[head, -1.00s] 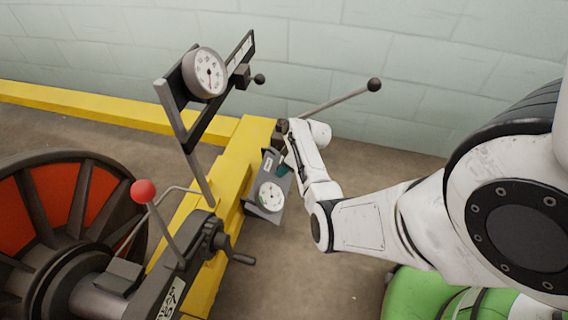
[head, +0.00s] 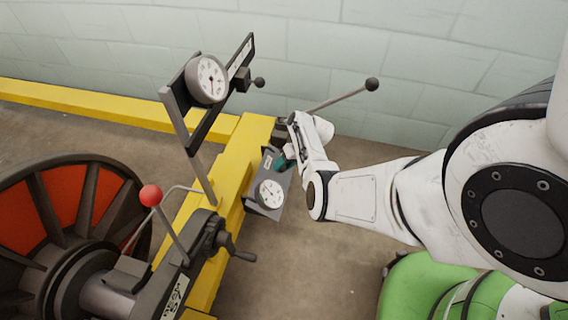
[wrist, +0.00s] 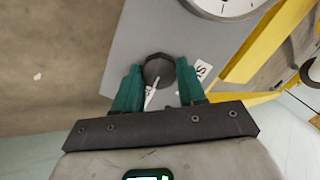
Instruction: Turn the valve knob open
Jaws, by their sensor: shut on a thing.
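The valve knob (wrist: 158,71) is a dark, faceted round knob with a white pointer mark, on a grey panel (wrist: 120,40). In the wrist view my gripper (wrist: 160,84) has its two green fingers on either side of the knob, shut on it. In the head view my gripper (head: 284,160) is at the grey panel (head: 268,207), and my wrist hides the knob there. A white dial gauge (head: 270,194) sits on the same panel, below the gripper; its edge also shows at the top of the wrist view (wrist: 228,8).
A yellow beam (head: 232,170) runs beside the panel. A second gauge (head: 207,79) stands on a bracket to the left. A black-ball lever (head: 372,84) rises behind my wrist. A red-ball lever (head: 150,195) and crank (head: 240,255) stand at the front left.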

